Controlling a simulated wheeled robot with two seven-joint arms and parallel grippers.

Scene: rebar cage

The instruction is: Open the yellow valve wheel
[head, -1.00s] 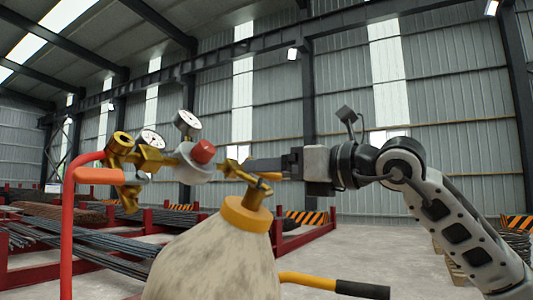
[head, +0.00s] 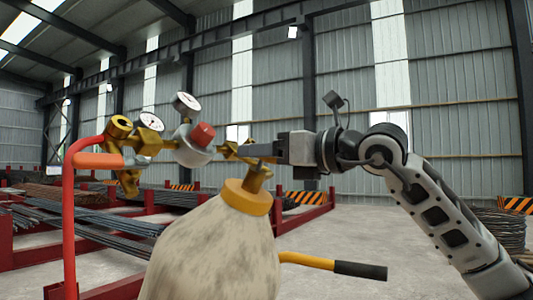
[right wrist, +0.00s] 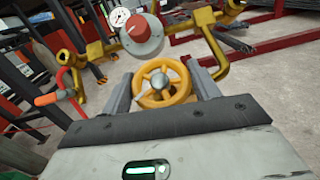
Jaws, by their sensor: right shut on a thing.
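The yellow valve wheel (right wrist: 160,82) is a small ring with spokes, seen face-on in the right wrist view between my right gripper's fingers (right wrist: 160,73). In the head view my right gripper (head: 258,151) reaches in from the right and is shut on the wheel, whose body is mostly hidden there by the fingers. The wheel sits at the brass valve on top of a pale, stained gas cylinder (head: 212,255) with a yellow collar (head: 246,197). My left gripper is not in view.
A regulator with a red knob (head: 202,134) and two gauges (head: 186,103) sits left of the wheel, close to the gripper. A red cart frame (head: 68,220) and a black-gripped yellow handle (head: 350,270) flank the cylinder. Rebar racks (head: 100,240) stand behind.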

